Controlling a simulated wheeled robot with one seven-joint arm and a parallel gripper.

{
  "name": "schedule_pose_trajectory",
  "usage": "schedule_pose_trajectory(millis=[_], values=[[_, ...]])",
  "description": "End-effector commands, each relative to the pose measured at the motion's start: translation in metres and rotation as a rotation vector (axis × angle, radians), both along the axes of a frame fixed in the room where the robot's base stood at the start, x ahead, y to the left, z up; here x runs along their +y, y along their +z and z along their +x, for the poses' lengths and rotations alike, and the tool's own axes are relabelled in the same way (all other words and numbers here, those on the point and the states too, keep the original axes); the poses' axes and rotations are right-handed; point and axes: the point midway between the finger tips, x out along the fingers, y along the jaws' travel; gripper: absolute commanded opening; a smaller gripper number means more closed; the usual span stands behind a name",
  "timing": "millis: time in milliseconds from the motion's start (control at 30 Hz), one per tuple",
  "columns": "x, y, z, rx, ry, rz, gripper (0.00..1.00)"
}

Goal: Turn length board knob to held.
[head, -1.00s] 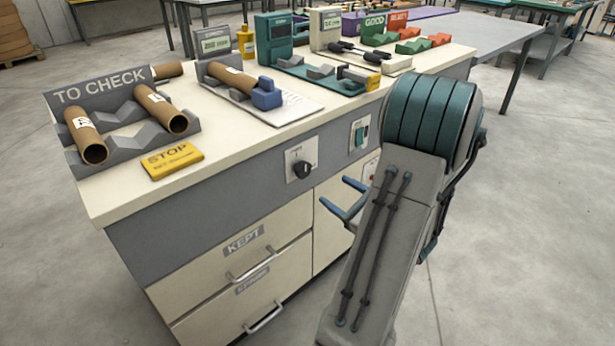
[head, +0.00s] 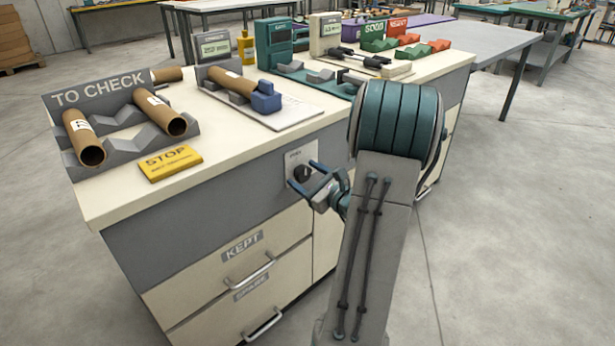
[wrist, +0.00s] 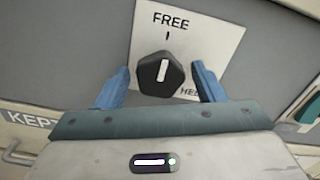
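The black length board knob (wrist: 161,73) sits on a white plate (wrist: 205,35) on the bench's grey front. Its white pointer line stands nearly upright, toward the FREE mark at the top. A second label at lower right is partly hidden by a finger and starts "HEL". My gripper (wrist: 160,88) is open, with one blue finger on each side of the knob and a gap on both sides. In the head view my gripper (head: 304,180) is in front of the knob (head: 302,173), partly covering it and its plate.
The KEPT drawer (head: 235,255) and its handle lie below the knob. The bench top above holds a TO CHECK rack (head: 125,140) with cardboard tubes, a yellow STOP sign (head: 171,162) and a length board (head: 285,110) with a tube. Floor to the right is clear.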

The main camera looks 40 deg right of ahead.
Motion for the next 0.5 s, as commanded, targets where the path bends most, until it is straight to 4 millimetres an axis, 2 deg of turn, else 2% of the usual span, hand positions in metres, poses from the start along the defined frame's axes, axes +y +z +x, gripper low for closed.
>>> schedule_pose_trajectory(millis=[33,100,167,500], values=[[0.0001,0.0000,-0.0001,0.000,0.000,0.000,0.51],[0.0000,-0.0001,-0.0002,0.000,0.000,0.000,0.32],[0.0001,0.0000,-0.0002,0.000,0.000,0.000,0.17],[-0.0009,0.0013,-0.0006,0.003,-0.001,0.033,0.18]])
